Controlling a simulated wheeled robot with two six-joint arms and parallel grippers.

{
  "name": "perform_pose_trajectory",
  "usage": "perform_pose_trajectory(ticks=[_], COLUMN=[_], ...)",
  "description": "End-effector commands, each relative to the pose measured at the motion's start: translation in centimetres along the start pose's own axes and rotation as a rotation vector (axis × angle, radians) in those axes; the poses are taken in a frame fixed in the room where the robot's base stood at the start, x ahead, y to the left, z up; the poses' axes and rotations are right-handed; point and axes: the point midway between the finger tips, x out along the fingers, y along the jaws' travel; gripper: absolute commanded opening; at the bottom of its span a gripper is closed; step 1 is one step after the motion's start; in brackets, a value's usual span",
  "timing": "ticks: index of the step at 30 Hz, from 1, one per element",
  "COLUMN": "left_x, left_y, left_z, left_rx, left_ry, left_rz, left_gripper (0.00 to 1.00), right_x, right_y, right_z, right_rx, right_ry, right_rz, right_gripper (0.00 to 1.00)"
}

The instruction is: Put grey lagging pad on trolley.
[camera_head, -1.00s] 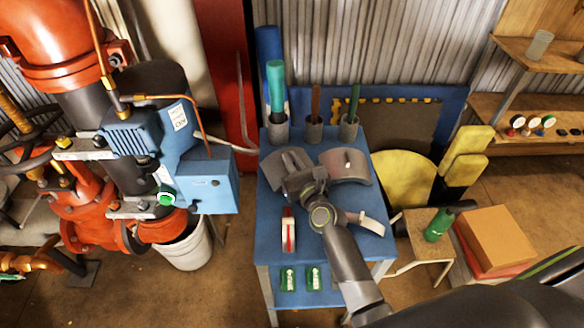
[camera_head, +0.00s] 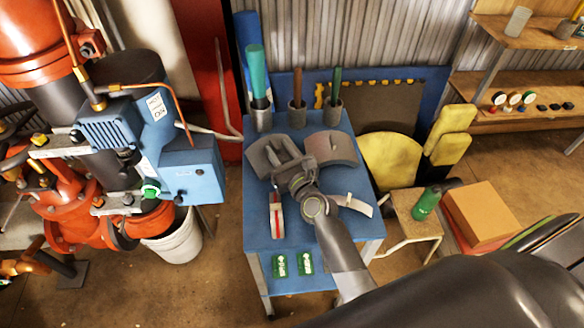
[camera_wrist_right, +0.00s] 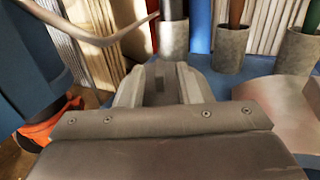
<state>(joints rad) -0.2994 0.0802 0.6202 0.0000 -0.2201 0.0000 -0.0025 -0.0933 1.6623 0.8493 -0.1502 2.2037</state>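A curved dark grey lagging pad (camera_head: 259,159) is on the left part of the blue trolley top (camera_head: 253,222). A second curved pad (camera_head: 331,147), browner grey with a small light tab, lies to its right; part of it shows in the right wrist view (camera_wrist_right: 287,110). My right gripper (camera_head: 285,163) is over the front right part of the left pad and hides some of it. In the right wrist view its fingers (camera_wrist_right: 161,84) stand apart with a narrow gap; what lies in the gap is unclear. My left gripper is out of view.
Several grey cups (camera_head: 297,116) holding coloured rods line the trolley's back edge. A red and white item (camera_head: 277,214) and a pale curved strip (camera_head: 351,204) lie near its front. Blue and red pipework (camera_head: 190,168) stands left. A stool with a green bottle (camera_head: 426,203) stands right.

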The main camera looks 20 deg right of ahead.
Motion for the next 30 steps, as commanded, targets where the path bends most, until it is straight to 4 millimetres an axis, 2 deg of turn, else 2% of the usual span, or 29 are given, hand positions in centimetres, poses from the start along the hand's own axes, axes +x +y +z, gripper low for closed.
perform_pose_trajectory(ticks=[9,15,21,30], left_x=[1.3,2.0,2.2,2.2], left_y=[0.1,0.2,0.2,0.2], left_z=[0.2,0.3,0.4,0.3], left_rx=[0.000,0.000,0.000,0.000], left_ry=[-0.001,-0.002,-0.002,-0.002], left_rz=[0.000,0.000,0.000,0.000], left_gripper=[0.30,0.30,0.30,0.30], right_x=[-6.3,-9.1,-10.3,-10.3], right_y=[0.0,0.0,0.0,0.0], right_z=[-0.3,-0.2,-0.1,0.0], right_rx=[0.001,0.002,0.001,0.000], right_ry=[0.002,0.001,0.001,0.000], right_rz=[-0.002,-0.001,0.000,0.001], right_gripper=[0.30,0.30,0.30,0.30])
